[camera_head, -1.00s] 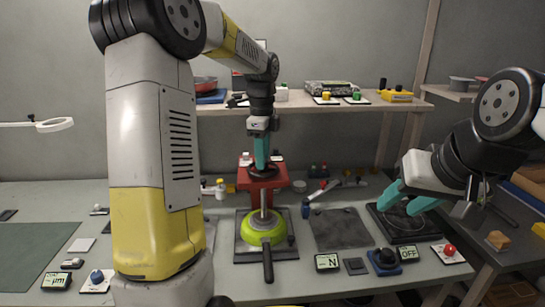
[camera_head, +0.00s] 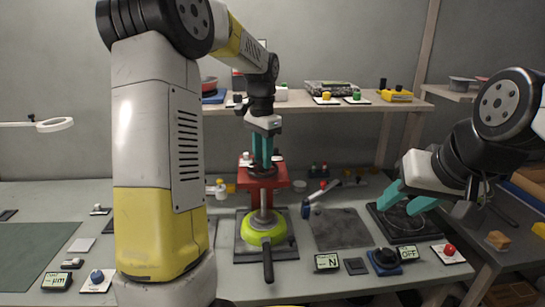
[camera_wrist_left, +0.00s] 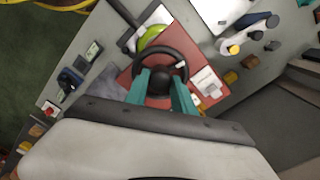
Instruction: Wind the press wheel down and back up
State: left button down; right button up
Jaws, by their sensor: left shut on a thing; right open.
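The red press (camera_head: 266,183) stands on the workbench, with a green pan (camera_head: 264,233) under its ram on a dark plate. The black press wheel (camera_head: 263,170) lies flat on top of the press; in the left wrist view the wheel (camera_wrist_left: 180,52) shows as a ring around a dark hub. My left gripper (camera_head: 262,163) points down at the wheel and is shut on its hub, with teal fingers on either side. The ram's tip reaches down into the pan. My right gripper (camera_head: 406,200) is open above a dark plate at the right, away from the press.
A small display reading N (camera_head: 327,262) and a blue-based knob (camera_head: 385,262) with an OFF display (camera_head: 406,252) stand at the front right. A red button (camera_head: 449,250) is beside them. A shelf (camera_head: 300,105) with boxes runs behind the press.

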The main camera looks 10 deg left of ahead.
pick_arm(q)
jog(key=n, duration=0.5)
jog(key=shift+r+n, duration=0.1)
jog(key=shift+n, duration=0.2)
jog(key=n, duration=0.9)
jog(key=shift+w+n, duration=0.1)
jog(key=shift+n, duration=2.6)
jog(key=c, duration=1.1)
grip_release()
jog(key=shift+o, duration=0.2)
